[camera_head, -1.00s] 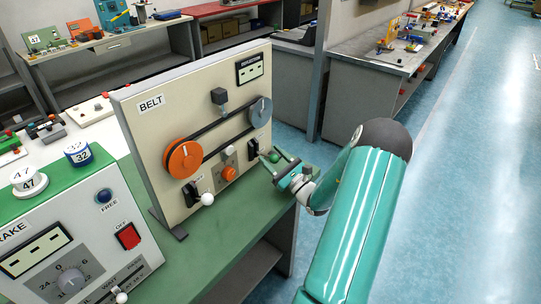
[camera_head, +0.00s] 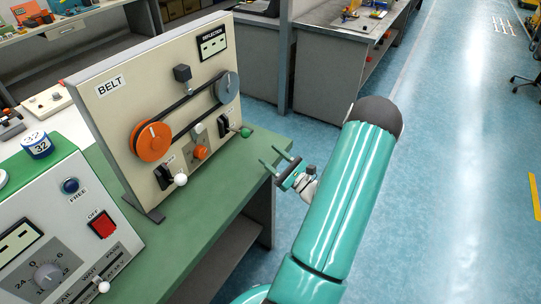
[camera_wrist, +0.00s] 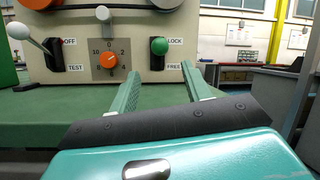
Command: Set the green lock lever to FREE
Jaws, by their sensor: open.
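The green lock lever (camera_head: 246,132) sticks out of the belt panel at its lower right. In the wrist view its round green knob (camera_wrist: 159,46) faces me, nearly level with the LOCK label (camera_wrist: 175,41) and above the FREE label (camera_wrist: 174,66). My gripper (camera_head: 272,156) is open and empty, in front of the panel and apart from the lever. In the wrist view its two fingers (camera_wrist: 160,68) point at the panel, with the knob between and just above their tips. The lever's shaft is mostly hidden behind the knob.
A white-knobbed OFF/TEST lever (camera_wrist: 18,31) and an orange dial (camera_wrist: 109,61) sit left of the green lever. The green bench top (camera_head: 205,200) lies below. A brake box (camera_head: 60,240) stands at the left.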

